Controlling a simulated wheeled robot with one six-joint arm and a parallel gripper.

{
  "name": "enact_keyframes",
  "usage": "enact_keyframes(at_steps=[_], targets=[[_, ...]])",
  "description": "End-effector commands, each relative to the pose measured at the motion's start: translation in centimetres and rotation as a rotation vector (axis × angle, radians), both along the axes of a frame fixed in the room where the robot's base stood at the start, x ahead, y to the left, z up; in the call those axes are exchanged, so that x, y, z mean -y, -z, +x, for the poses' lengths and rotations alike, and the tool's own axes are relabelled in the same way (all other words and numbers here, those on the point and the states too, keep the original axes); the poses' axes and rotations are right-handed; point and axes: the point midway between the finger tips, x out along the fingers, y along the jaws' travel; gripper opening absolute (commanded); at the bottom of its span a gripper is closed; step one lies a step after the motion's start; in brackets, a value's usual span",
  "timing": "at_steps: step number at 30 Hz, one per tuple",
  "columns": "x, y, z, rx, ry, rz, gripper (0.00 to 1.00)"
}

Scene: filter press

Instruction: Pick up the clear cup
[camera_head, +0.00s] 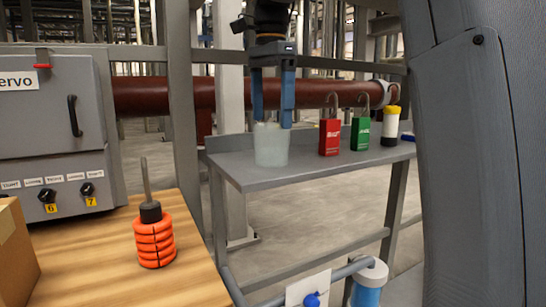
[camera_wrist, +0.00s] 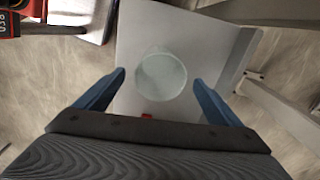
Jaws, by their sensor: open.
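The clear cup (camera_head: 271,147) is a pale, translucent, upright cup on the left end of the grey shelf table (camera_head: 300,165). In the wrist view the cup (camera_wrist: 161,76) shows from above as a round rim on the grey surface. My gripper (camera_head: 272,122) points down over the cup, its blue fingers apart, with the tips near the rim in the head view. In the wrist view the open fingers (camera_wrist: 158,78) stand left and right of the cup with gaps on both sides. Nothing is held.
A dark red pipe (camera_head: 220,93) runs behind. An orange ribbed object (camera_head: 153,238) stands on the wooden table (camera_head: 120,285), front left.

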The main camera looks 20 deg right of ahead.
Motion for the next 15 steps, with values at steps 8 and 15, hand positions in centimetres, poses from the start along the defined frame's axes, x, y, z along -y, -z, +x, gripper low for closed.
enact_keyframes(at_steps=[8,15], targets=[[-0.6,1.0,-0.5,-0.055,0.064,0.013,0.89],[-0.6,3.1,-0.5,-0.055,0.065,0.013,0.89]])
